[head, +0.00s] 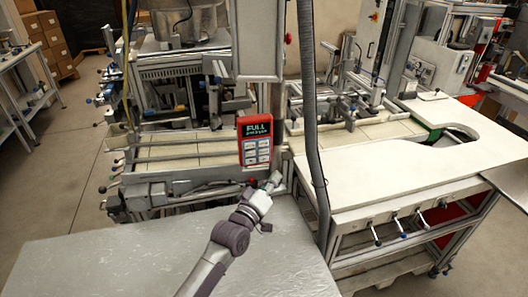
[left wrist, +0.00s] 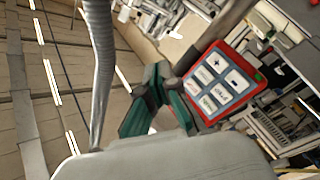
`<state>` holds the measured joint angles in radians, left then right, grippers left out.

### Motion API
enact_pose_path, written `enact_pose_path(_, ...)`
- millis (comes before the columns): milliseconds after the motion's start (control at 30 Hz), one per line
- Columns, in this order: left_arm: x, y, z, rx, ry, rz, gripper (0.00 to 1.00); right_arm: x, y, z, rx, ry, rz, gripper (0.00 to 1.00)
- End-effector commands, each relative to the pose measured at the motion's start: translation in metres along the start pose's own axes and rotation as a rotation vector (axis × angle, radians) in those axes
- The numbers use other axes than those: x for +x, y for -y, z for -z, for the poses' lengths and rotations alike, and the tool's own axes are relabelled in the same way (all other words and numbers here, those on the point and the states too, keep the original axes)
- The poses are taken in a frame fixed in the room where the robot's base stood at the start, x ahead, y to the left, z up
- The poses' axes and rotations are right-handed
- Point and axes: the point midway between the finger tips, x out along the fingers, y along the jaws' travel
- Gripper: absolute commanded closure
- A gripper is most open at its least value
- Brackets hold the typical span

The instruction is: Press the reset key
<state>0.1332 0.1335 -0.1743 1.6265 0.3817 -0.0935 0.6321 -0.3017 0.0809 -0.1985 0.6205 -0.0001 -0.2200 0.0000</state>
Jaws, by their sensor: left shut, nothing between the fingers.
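A red control box (head: 255,140) with a dark screen at its top, reading FULL, stands upright beyond my arm in the head view. Below the screen is a block of several pale keys (head: 257,152); their labels are too small to read there. My left gripper (head: 274,179) is just below and slightly right of the box. In the left wrist view the red box (left wrist: 240,61) shows tilted, right of the gripper (left wrist: 158,75). Its white keys (left wrist: 213,83) carry dark marks I cannot read surely. The gripper's dark and green fingers are together, empty, apparently apart from the keys. My right gripper is not in view.
A grey metal tabletop (head: 120,262) fills the front. A ribbed grey hose (head: 311,110) hangs right of the box. A white worktop (head: 400,180) with a curved cutout lies right. Machine frames and rails (head: 170,150) stand behind and left. Open floor (head: 60,165) is at far left.

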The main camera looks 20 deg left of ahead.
Motion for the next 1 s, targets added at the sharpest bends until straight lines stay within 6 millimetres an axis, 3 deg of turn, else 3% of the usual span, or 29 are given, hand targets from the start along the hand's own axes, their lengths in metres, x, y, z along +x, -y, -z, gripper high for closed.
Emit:
enact_pose_path(167,0.007,0.007,0.003,0.002,0.000,0.000,1.00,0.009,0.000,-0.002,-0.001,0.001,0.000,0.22)
enact_pose_path(600,0.048,0.038,0.033,0.004,-0.001,-0.001,1.00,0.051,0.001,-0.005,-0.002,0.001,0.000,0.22)
enact_pose_path(1000,0.061,0.045,0.044,0.000,0.001,0.001,1.00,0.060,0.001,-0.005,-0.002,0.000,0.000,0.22)
